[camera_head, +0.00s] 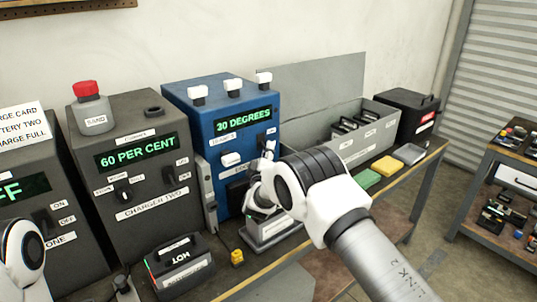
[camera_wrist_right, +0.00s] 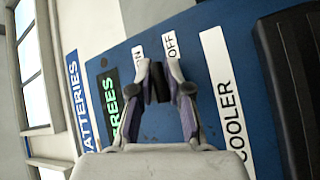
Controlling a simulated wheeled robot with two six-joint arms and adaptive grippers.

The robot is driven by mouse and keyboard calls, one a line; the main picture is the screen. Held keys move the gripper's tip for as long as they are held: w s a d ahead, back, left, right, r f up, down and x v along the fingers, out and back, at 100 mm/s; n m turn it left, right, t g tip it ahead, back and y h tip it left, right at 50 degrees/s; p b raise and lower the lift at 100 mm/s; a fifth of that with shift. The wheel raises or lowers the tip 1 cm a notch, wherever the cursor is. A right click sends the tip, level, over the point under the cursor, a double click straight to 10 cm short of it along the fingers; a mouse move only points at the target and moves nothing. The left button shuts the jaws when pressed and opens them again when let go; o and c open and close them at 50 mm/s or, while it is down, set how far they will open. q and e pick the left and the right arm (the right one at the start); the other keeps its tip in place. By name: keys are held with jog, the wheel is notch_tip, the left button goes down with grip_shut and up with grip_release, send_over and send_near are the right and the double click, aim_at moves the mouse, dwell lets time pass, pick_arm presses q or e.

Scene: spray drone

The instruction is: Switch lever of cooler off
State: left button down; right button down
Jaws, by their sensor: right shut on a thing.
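My right gripper (camera_wrist_right: 160,80) is shut on the lever. In the head view the right gripper (camera_head: 267,155) is at the right side of the cooler's front, partly hidden by my wrist. Which label the lever points to cannot be told. My left gripper is out of view.
A grey charger (camera_head: 140,175) reading "60 PER CENT" stands left of the cooler, with a red-capped bottle (camera_head: 92,110) on top. A black battery (camera_head: 180,265) lies in front of it. A grey crate (camera_head: 365,150), a green sponge (camera_head: 367,179) and a yellow sponge (camera_head: 387,166) are to the right.

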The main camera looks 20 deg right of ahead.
jog(key=c, duration=1.2)
grip_release()
jog(key=shift+a, duration=0.15)
jog(key=shift+o, duration=0.2)
jog(key=shift+s+f, duration=0.1)
jog(key=v, duration=1.1)
jog(key=shift+s+a, duration=0.2)
jog(key=shift+s, duration=0.15)
